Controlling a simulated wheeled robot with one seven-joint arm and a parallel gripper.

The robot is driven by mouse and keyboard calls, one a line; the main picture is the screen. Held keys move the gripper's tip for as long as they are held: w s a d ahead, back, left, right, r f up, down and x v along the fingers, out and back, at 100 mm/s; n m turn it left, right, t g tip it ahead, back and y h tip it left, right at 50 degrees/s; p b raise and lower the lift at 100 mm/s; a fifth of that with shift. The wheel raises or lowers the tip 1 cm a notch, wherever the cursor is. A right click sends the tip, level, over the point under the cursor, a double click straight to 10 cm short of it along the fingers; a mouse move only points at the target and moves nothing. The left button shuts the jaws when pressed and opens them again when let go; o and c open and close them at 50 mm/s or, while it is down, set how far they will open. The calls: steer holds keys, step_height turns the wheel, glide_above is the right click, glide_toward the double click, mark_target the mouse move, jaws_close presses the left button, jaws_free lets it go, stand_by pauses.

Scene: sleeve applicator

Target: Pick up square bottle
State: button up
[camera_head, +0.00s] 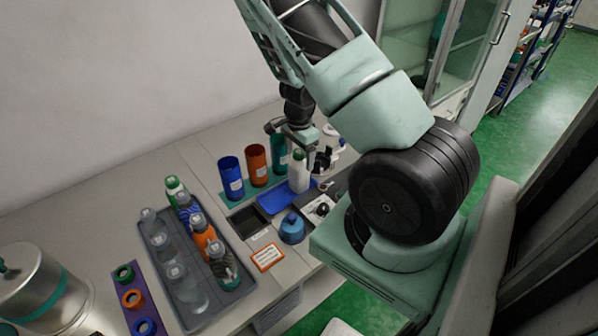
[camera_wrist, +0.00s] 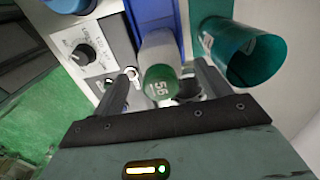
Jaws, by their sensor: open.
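A pale bottle with a green cap (camera_head: 299,172) stands upright on the bench near the teal sleeve. In the wrist view the same bottle (camera_wrist: 157,48) shows from above, its cap marked with white digits. I cannot clearly tell whether its body is square. My gripper (camera_head: 300,138) is above it in the head view. In the wrist view my gripper (camera_wrist: 163,85) is open, with one finger on each side of the green cap. I see no clear contact. More bottles, clear and coloured, stand in a grey tray (camera_head: 198,322).
A teal sleeve (camera_wrist: 252,58) stands close to the right finger. Blue (camera_head: 230,178) and orange (camera_head: 256,165) sleeves stand further left. A control panel with a black dial (camera_wrist: 82,53) is on the other side. A blue-topped container (camera_head: 292,229) and a sign (camera_head: 267,257) are nearer the bench edge.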

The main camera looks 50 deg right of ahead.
step_height(320, 180, down, 2)
steer(key=shift+r, duration=0.1)
steer(key=c, duration=1.7)
